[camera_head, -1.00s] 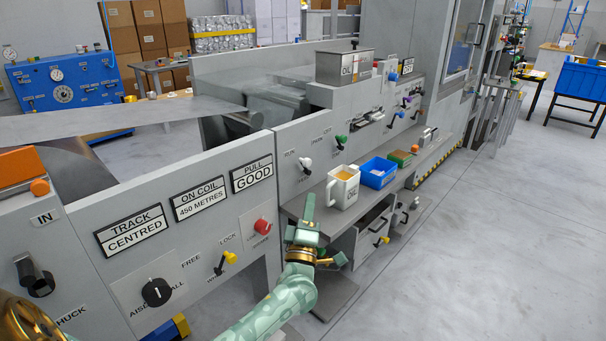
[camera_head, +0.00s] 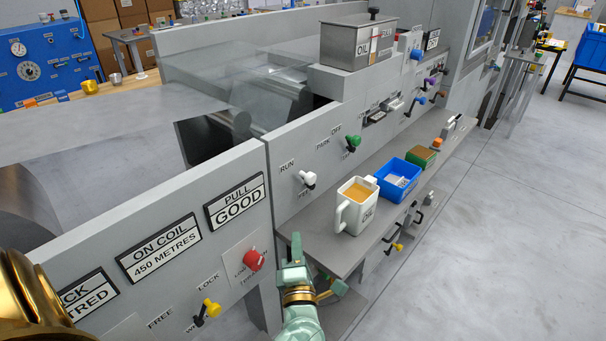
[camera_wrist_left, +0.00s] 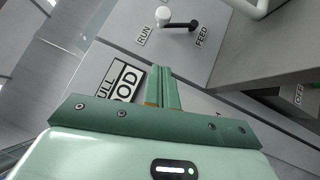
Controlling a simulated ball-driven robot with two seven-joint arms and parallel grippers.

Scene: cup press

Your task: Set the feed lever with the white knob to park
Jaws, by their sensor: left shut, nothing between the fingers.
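The lever with the white knob (camera_head: 308,179) stands on the grey front panel, beside the RUN label (camera_head: 287,168) and above a partly hidden label. In the left wrist view the white knob (camera_wrist_left: 163,15) sits on a black shaft near RUN, and the label by its pivot reads FEED. My right gripper is out of view.
A white mug (camera_head: 356,207), a blue bin (camera_head: 399,174) and a green box (camera_head: 422,155) stand on the shelf (camera_head: 320,245) right of my gripper. A red knob (camera_head: 254,260) and yellow-knobbed lever (camera_head: 210,307) are on the panel to the left.

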